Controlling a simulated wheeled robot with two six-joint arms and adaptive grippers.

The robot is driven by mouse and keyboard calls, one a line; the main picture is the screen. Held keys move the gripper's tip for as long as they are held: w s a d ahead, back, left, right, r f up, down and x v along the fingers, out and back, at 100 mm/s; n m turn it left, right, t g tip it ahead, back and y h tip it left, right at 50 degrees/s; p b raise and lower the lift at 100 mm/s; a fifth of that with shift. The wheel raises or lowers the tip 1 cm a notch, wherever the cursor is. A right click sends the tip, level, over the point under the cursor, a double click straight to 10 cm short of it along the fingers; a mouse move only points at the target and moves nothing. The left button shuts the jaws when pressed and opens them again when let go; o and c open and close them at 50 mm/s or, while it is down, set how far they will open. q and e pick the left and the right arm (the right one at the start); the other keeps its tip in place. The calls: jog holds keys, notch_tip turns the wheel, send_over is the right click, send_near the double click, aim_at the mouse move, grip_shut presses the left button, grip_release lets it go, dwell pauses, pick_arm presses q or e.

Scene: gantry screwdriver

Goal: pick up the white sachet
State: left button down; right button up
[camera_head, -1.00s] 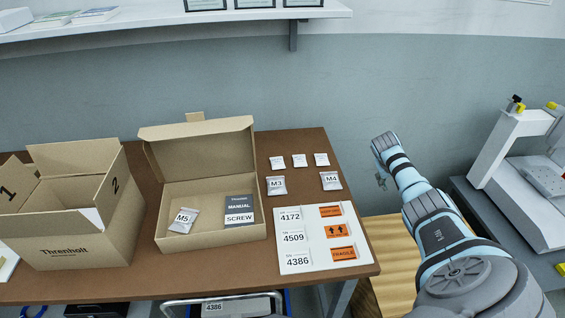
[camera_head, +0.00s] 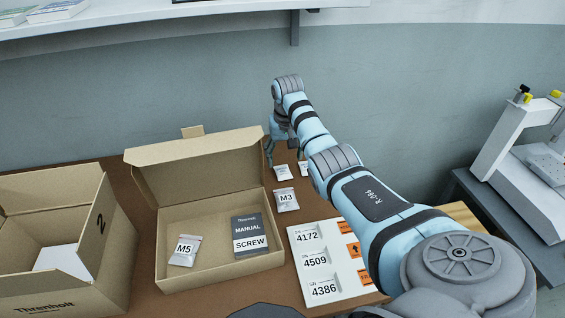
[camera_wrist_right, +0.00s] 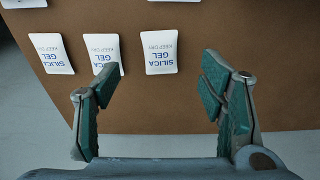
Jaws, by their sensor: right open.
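Three small white silica gel sachets lie in a row on the brown table. In the right wrist view they are the left sachet (camera_wrist_right: 51,53), the middle sachet (camera_wrist_right: 103,53) and the right sachet (camera_wrist_right: 160,52). In the head view one sachet (camera_head: 284,173) shows just below my right gripper (camera_head: 281,154), and another (camera_head: 304,169) is partly behind my arm. In the wrist view my right gripper (camera_wrist_right: 159,72) is open and empty. The right sachet appears between its fingertips; the middle one is partly covered by a finger. My left gripper is not in view.
An open carton (camera_head: 165,275) holds an M5 bag (camera_head: 185,250) and a manual (camera_head: 249,235). An M3 bag (camera_head: 286,200) and a label sheet (camera_head: 302,262) lie right of it. A taller box (camera_head: 90,250) stands left. A shelf (camera_head: 200,17) overhangs the back.

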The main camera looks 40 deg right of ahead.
aim_at(283, 170)
jog(key=f+b, duration=0.1)
jog(key=f, duration=0.1)
jog(key=w+f+b, duration=0.1)
jog(key=f+b, duration=0.2)
jog(key=f, duration=0.2)
jog(key=shift+w+d+f, duration=0.1)
jog(key=shift+w+d, duration=0.25)
jog(key=shift+d, duration=0.05)
jog(key=c, duration=1.1)
